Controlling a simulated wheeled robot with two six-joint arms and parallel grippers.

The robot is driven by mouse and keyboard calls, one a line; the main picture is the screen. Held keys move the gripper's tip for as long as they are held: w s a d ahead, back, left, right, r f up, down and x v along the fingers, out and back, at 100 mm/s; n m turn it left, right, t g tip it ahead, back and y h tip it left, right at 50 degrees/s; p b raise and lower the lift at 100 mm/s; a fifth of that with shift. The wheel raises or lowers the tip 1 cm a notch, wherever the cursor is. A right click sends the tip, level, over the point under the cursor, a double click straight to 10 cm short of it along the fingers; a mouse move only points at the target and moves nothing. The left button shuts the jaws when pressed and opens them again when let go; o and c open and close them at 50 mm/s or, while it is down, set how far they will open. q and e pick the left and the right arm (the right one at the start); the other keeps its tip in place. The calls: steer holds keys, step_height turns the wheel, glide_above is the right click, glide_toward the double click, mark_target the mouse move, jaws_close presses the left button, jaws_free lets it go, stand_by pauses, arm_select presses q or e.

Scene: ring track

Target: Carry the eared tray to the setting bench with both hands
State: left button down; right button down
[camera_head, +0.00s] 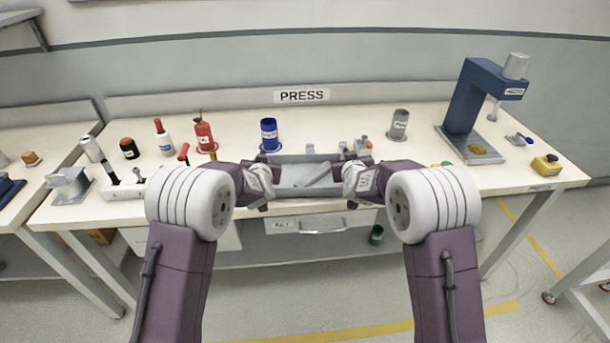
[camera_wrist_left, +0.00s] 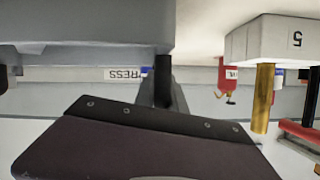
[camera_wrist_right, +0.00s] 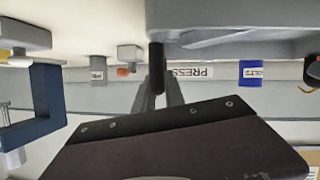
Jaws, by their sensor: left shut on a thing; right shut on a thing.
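The eared tray (camera_head: 290,190) is a grey, shallow box at the front edge of the bench marked PRESS. A slanted grey piece lies or shows inside it. My left gripper (camera_head: 264,182) is shut at its left end, and my right gripper (camera_head: 352,179) is shut at its right end. The tray wall also shows in the left wrist view (camera_wrist_left: 90,30) and the right wrist view (camera_wrist_right: 240,25). The ears are mostly hidden by the grippers. The tray looks about level; I cannot tell whether it touches the bench. No setting bench sign is visible.
Another bench (camera_head: 50,145) stands left. A table corner (camera_head: 595,262) shows right. Floor with yellow lines lies in front.

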arm_select(q)
steer(key=shift+r, duration=0.1)
arm_select(e)
steer(key=shift+r, duration=0.15)
